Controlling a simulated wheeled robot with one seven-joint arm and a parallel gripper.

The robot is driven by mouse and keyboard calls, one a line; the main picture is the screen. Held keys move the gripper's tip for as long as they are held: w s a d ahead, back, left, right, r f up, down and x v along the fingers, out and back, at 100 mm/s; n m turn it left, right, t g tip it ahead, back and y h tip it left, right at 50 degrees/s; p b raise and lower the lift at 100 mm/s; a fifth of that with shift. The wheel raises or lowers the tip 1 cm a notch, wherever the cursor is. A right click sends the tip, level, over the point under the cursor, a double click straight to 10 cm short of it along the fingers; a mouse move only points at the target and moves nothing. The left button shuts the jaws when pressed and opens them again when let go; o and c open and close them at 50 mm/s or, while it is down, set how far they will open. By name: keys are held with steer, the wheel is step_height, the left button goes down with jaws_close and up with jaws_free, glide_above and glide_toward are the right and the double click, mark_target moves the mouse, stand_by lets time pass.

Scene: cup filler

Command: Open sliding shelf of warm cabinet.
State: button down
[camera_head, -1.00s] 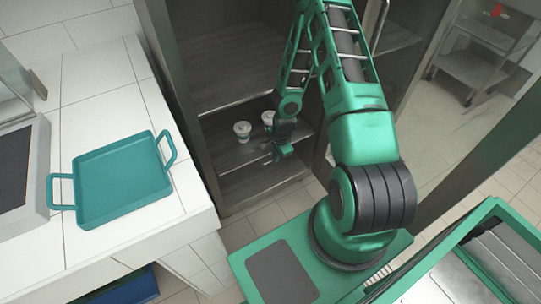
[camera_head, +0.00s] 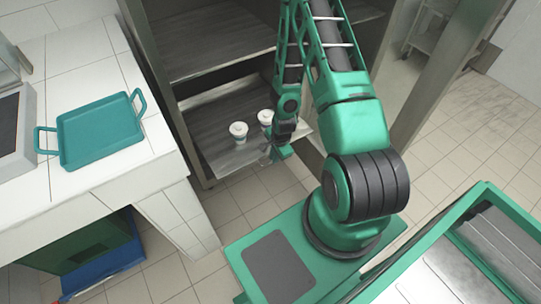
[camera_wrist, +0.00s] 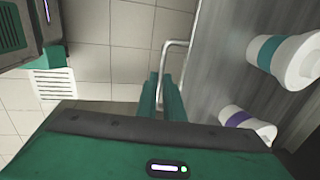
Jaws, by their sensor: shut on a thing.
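The warm cabinet (camera_head: 160,100) stands open at the back, with several shelf levels. Its low sliding shelf (camera_head: 215,150) sticks out past the cabinet front toward me. Two white lidded cups stand upright on it: one on the left (camera_head: 238,131) and one on the right (camera_head: 265,117). In the wrist view the cups have a teal band (camera_wrist: 285,58) and a purple band (camera_wrist: 245,122). My gripper (camera_head: 268,158) is at the shelf's front edge. In the wrist view its fingers (camera_wrist: 165,95) are shut on the thin metal shelf handle (camera_wrist: 178,43). The fingertips' exact contact is partly hidden.
A white tiled counter (camera_head: 95,75) stands at the left with a teal tray (camera_head: 100,133) on it. Blue and green containers (camera_head: 105,265) sit below the counter. Bare tiled floor lies between cabinet and my base, and at the right (camera_head: 450,150).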

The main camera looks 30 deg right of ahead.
steer(key=shift+s, duration=0.4)
steer(key=c, duration=1.9)
jaws_free()
step_height(320, 180, up, 10)
steer(key=s, duration=0.2)
steer(key=shift+r, duration=0.25)
steer(key=shift+w, duration=0.1)
